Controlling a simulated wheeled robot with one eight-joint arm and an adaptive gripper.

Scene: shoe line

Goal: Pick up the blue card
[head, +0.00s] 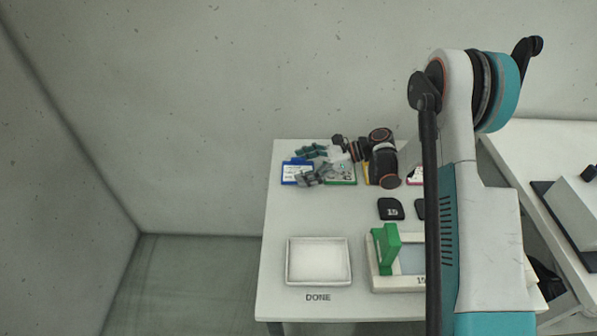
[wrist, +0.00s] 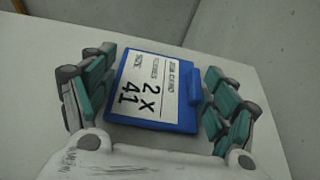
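The blue card (wrist: 150,92) has a white label reading "2 X 41" and a raised blue tab on its right side in the wrist view. In the head view the blue card (head: 291,173) lies at the back left of the white table, partly hidden by my gripper. My gripper (head: 312,163) is over the card's right part there. In the wrist view my gripper (wrist: 160,90) is open, with one teal-padded finger on each side of the card. The right finger is close to the tab; I cannot tell whether either finger touches.
Right of the blue card is a green-edged card (head: 342,173), partly covered by my arm. A white tray (head: 289,262) marked DONE stands at the front left. Bare table lies between.

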